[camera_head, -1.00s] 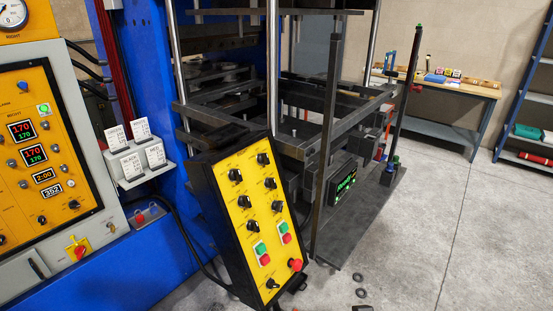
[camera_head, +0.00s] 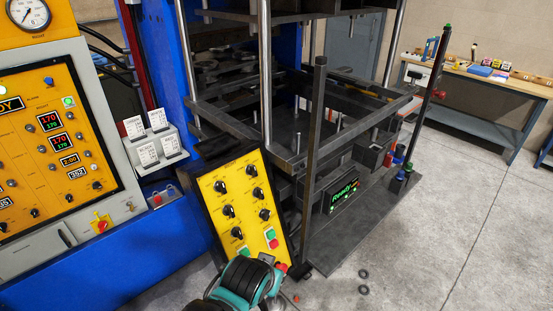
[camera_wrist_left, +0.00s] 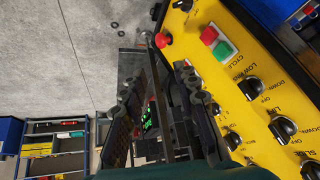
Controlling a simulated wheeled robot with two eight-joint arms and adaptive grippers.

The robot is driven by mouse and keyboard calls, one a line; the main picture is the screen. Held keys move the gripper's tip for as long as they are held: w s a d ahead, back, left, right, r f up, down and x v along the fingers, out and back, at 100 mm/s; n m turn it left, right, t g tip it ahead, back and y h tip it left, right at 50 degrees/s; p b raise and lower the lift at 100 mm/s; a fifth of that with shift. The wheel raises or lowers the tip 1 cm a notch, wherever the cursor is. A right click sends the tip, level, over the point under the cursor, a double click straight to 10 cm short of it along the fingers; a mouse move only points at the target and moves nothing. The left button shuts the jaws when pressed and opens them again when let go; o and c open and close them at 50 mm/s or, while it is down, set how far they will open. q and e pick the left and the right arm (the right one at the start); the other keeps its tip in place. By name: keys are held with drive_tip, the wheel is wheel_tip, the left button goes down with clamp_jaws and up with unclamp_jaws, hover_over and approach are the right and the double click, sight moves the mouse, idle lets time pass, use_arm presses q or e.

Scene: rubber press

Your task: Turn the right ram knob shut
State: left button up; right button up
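A tilted yellow control box (camera_head: 240,200) with two columns of black knobs stands before the press. Its labels are too small in the head view to tell which knob is the right ram's. In the head view my teal and black arm covers the box's lower end. My right gripper is not in view.
The main yellow panel (camera_head: 60,145) with digital readouts stands at left, card holders (camera_head: 160,145) beside it. The press frame (camera_head: 312,150) rises behind the box, with a green "Ready" display (camera_head: 344,194). Black rings (camera_head: 363,281) lie on the open floor at right.

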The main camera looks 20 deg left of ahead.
use_arm(q)
wheel_tip(320, 180, up, 5)
drive_tip(key=w+a+n+y+p, duration=0.1)
drive_tip(key=w+a+y+p, duration=0.1)
drive_tip(key=p, duration=0.1)
drive_tip(key=n+y, duration=1.2)
drive_tip(key=y, duration=0.2)
approach(256, 171)
drive_tip(key=a, duration=0.2)
drive_tip(key=x, duration=0.5)
drive_tip(key=p+x, duration=0.1)
drive_tip(key=x, duration=0.1)
drive_tip(key=shift+w+a, duration=0.1)
drive_tip(key=shift+w, duration=0.25)
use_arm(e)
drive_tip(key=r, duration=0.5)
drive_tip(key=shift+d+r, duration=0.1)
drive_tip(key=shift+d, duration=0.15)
use_arm(q)
clamp_jaws()
